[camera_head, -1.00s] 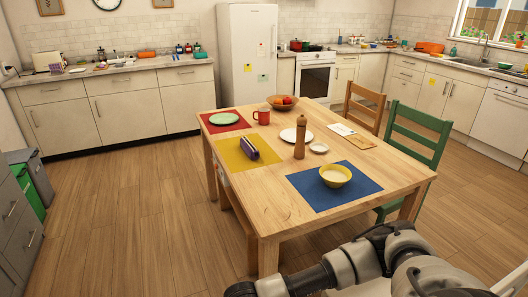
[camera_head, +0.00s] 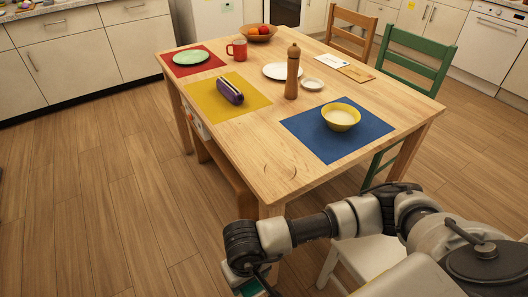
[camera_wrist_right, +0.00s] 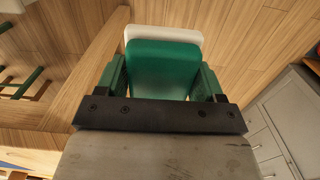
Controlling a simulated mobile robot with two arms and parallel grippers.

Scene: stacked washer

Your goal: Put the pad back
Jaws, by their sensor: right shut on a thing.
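My right gripper (camera_wrist_right: 161,85) is shut on a green and white pad (camera_wrist_right: 165,65), which sits between its two fingers. In the head view the right gripper is at the bottom edge, partly cut off, with a bit of the green pad (camera_head: 252,288) showing. It is low, in front of the near corner of the wooden table (camera_head: 245,150), over the floor side. My left gripper is not in view.
The table holds a blue mat (camera_head: 305,125) with a yellow bowl (camera_head: 341,117), a yellow mat (camera_head: 205,97) with a purple case (camera_head: 230,91), and a pepper mill (camera_head: 292,70). A green chair (camera_head: 405,60) stands right. The floor at left is clear.

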